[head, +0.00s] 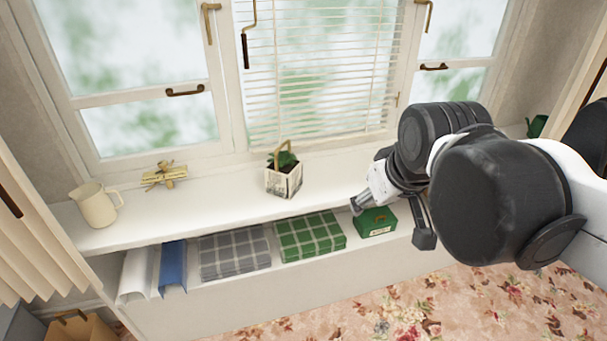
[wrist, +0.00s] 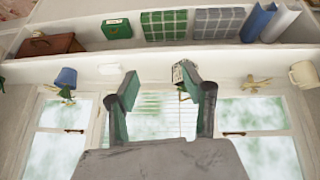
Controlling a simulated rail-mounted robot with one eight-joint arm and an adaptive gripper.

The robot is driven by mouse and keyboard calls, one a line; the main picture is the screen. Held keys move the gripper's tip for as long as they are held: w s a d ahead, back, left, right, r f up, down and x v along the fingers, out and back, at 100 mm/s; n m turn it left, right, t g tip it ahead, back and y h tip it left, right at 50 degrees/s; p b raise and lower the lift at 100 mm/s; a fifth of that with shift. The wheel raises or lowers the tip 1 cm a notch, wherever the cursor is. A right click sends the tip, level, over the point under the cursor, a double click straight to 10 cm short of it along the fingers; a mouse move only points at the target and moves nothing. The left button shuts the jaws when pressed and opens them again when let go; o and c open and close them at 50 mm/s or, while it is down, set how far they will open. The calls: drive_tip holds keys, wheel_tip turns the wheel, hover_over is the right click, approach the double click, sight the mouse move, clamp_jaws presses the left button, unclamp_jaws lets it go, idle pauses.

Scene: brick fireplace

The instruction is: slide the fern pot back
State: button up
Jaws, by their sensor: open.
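Two potted plants are on the white sill, and I cannot tell for sure which is the fern pot. One is a squarish pale pot with dark markings (head: 284,181), with green leaves and a tan handle; in the wrist view this patterned pot (wrist: 180,73) is partly hidden by a finger. The other, a blue pot (wrist: 66,77) with green leaves, shows in the wrist view; my arm hides its place in the head view. My gripper (head: 392,217) is open and empty, right of the patterned pot. In the wrist view its fingers (wrist: 158,82) are spread apart, with sill between them.
The shelf below holds checked grey (head: 235,251) and green boxes (head: 310,236) and a small green box (head: 378,222). The window and blind (head: 318,70) rise behind the sill.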

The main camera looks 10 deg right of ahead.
drive_tip(key=w+r+n, duration=0.1)
drive_tip(key=w, duration=0.2)
drive_tip(key=w+r+n, duration=0.1)
drive_tip(key=w, duration=0.2)
drive_tip(key=w+r+n+g, duration=0.1)
drive_tip(key=w, duration=0.2)
drive_tip(key=shift+w, duration=0.1)
clamp_jaws()
drive_tip(key=w+f+n+g, duration=0.2)
drive_tip(key=w+f+n, duration=0.25)
drive_tip(key=w, duration=0.75)
drive_tip(key=w+f+n+g, duration=0.25)
drive_tip(key=w+n, duration=0.25)
drive_tip(key=w, duration=0.8)
drive_tip(key=w+f+n, duration=0.1)
drive_tip(key=w+f, duration=0.1)
drive_tip(key=f, duration=0.5)
drive_tip(key=w+f+n, duration=0.2)
drive_tip(key=w+f, duration=0.1)
drive_tip(key=f, duration=0.4)
drive_tip(key=w+a+f+n, duration=0.1)
drive_tip(key=w+f, duration=0.2)
drive_tip(key=f, duration=0.4)
drive_tip(key=shift+w+n+g, duration=0.25)
drive_tip(key=shift+g, duration=0.1)
drive_tip(key=a, duration=0.2)
drive_tip(key=shift+s+a+r, duration=0.2)
drive_tip(key=shift+a, duration=0.8)
